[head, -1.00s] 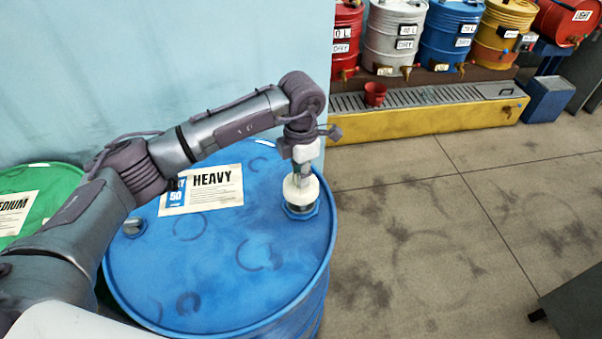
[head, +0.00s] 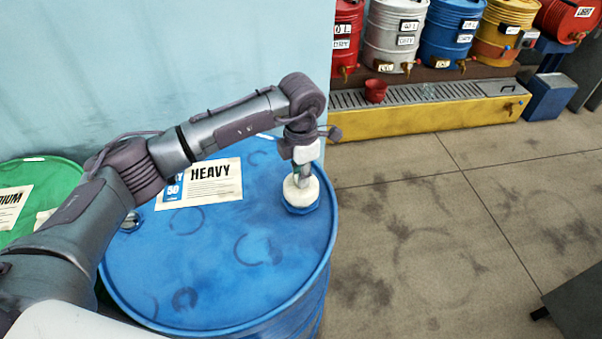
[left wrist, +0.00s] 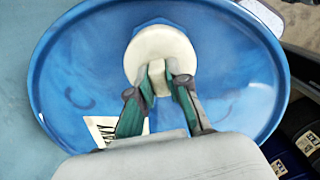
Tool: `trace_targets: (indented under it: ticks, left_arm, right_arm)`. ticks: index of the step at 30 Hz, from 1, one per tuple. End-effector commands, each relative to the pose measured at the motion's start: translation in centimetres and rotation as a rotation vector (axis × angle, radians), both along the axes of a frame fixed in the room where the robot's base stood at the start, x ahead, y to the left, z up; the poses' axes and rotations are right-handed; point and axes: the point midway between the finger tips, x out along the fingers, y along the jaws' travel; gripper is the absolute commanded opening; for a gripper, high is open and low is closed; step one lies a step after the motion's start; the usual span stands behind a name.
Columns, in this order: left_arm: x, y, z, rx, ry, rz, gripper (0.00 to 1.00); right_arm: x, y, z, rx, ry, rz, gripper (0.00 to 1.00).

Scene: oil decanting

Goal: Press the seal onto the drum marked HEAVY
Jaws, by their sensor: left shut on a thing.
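The blue drum (head: 220,275) with the white HEAVY label (head: 200,184) stands in front of me; its top also fills much of the left wrist view (left wrist: 225,100). The seal is a round cream disc (head: 301,195) with a raised grip, at the bung on the right part of the drum top. In the left wrist view the seal (left wrist: 145,45) lies over the blue bung collar. My left gripper (head: 302,174) points down from above, its fingers (left wrist: 158,85) shut on the seal's grip. Whether the seal is fully seated cannot be told. My right gripper is not in view.
A green drum (head: 45,180) stands at the left, close to the blue one. A second, smaller bung (head: 131,222) is on the blue drum's left side. Coloured drums with taps stand behind a yellow grated trough (head: 430,118) holding a red cup (head: 375,91).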

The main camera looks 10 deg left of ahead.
Motion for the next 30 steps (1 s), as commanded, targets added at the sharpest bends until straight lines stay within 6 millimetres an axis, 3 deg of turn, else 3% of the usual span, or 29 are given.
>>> trace_targets:
  ticks: [16,30]
  left_arm:
    - [0.0,0.0,-1.8,0.0,0.0,0.001,0.0]
    - [0.0,0.0,-1.9,0.0,0.0,0.0,0.0]
  right_arm:
    - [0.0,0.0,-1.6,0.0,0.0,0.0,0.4]
    - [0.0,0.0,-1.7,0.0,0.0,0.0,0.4]
